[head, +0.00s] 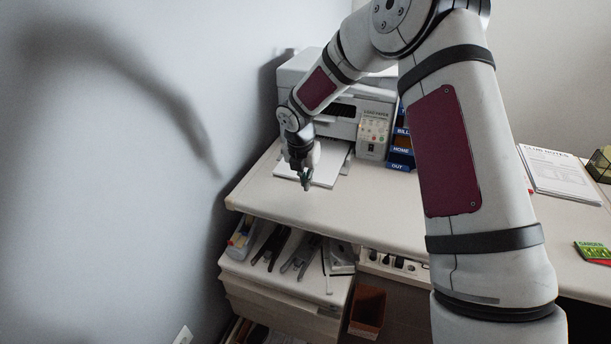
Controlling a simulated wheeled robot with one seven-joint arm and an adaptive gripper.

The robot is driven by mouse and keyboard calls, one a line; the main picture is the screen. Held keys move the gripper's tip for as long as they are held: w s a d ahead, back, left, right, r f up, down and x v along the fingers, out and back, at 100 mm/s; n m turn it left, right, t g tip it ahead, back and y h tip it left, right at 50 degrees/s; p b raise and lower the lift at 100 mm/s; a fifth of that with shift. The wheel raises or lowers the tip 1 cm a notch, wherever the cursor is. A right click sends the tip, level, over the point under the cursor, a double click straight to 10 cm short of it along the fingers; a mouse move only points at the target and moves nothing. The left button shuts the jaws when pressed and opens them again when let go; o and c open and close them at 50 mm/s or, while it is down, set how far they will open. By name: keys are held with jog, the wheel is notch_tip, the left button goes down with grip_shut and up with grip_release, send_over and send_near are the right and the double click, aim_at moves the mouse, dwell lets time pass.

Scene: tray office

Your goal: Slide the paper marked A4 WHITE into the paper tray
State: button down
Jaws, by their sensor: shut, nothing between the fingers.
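A white printer (360,112) stands at the back left of the desk. White paper (331,168) lies at its front, its far end reaching the low opening at the printer's base. I cannot read an A4 WHITE mark on it, and my arm hides part of it. The paper tray is not clearly distinct from the printer's base. My gripper (306,184) points down over the near left part of the paper, shut and empty. I cannot tell whether its fingertips touch the paper.
A blue letter rack (401,145) stands right of the printer. A notes sheet (560,172) lies far right. The wall is close on the left. The desk front is clear.

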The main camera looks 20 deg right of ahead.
aim_at(323, 168)
jog(key=x, duration=0.6)
jog(key=shift+w+d+f+b, duration=0.15)
jog(key=shift+w+f+b, duration=0.1)
jog(key=shift+f+b, duration=0.15)
jog(key=shift+w+d+r, duration=0.2)
jog(key=shift+w+d, duration=0.5)
jog(key=shift+w, duration=0.3)
jog(key=shift+w+d, duration=0.35)
jog(key=shift+w, duration=0.1)
jog(key=shift+d, duration=0.1)
jog(key=w+d+b, duration=0.1)
jog(key=w, duration=0.1)
jog(key=w+d+b, duration=0.2)
jog(key=w, duration=0.1)
jog(key=w+d+b, duration=0.2)
jog(key=shift+w+f, duration=0.15)
jog(key=shift+w, duration=0.1)
jog(key=shift+w+d+r, duration=0.25)
jog(key=shift+w+d, duration=0.15)
jog(key=shift+d, duration=0.1)
